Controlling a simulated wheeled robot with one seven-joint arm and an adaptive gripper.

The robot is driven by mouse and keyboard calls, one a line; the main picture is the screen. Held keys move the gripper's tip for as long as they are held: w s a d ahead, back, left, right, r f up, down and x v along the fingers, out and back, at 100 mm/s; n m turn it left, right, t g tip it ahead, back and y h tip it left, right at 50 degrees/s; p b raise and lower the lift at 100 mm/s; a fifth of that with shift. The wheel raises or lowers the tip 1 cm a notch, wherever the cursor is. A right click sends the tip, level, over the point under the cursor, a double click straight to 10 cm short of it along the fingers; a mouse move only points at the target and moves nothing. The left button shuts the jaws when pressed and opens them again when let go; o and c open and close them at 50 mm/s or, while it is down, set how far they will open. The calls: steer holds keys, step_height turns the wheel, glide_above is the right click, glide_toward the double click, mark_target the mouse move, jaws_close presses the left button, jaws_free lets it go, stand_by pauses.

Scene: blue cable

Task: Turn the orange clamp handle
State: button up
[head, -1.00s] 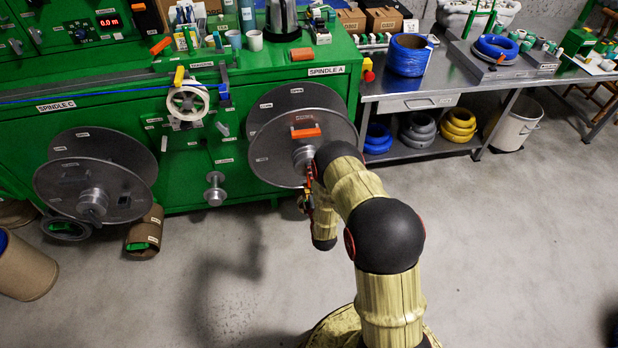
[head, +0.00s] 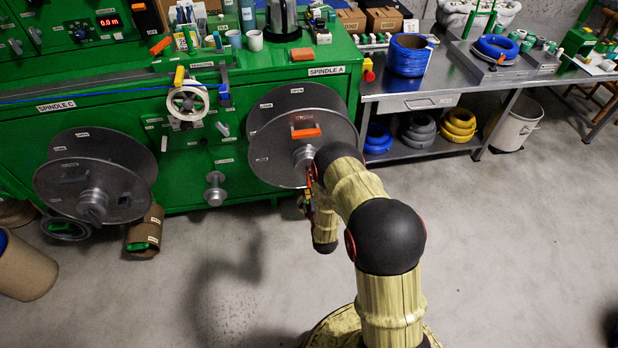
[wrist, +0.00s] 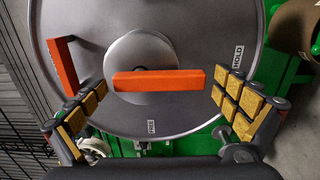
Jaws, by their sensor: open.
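The orange clamp handle (wrist: 157,80) is a flat bar lying across the round hub of a grey reel (wrist: 200,30) in the wrist view. It points roughly left to right, towards the HOLD label side; a FREE label is below it. My gripper (wrist: 161,86) is open, with one padded finger near each end of the bar. No closing contact shows. In the head view my gripper (head: 308,193) is at the lower right of the SPINDLE A reel (head: 270,150), partly hidden by my arm, and the handle cannot be made out there.
A second orange bar (wrist: 62,66) stands out from the reel face, left of the handle; it also shows in the head view (head: 306,133). The SPINDLE C reel (head: 60,185) and a white handwheel (head: 188,103) are to the left. The floor in front is clear.

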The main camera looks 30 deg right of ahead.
steer(key=v, duration=1.1)
steer(key=shift+w+r, duration=0.1)
steer(key=s+a+f+m+g+y, duration=0.3)
steer(key=s+f+m+g, duration=0.65)
steer(key=f+g, duration=0.4)
steer(key=s+a+r+m+p, duration=0.1)
steer(key=s+a+r, duration=0.2)
steer(key=r, duration=1.6)
steer(key=s+a+r+m+t+y+p, duration=0.1)
steer(key=s+a+r, duration=0.3)
steer(key=r, duration=1.5)
steer(key=s+a+r+m+y+p, duration=0.1)
steer(key=s+a+r+m, duration=0.2)
steer(key=s+r, duration=0.7)
step_height(320, 180, up, 9)
steer(key=shift+s+a+r+t, duration=0.15)
steer(key=shift+a+r+t, duration=0.1)
steer(key=shift+t, duration=0.1)
steer(key=shift+m, duration=0.25)
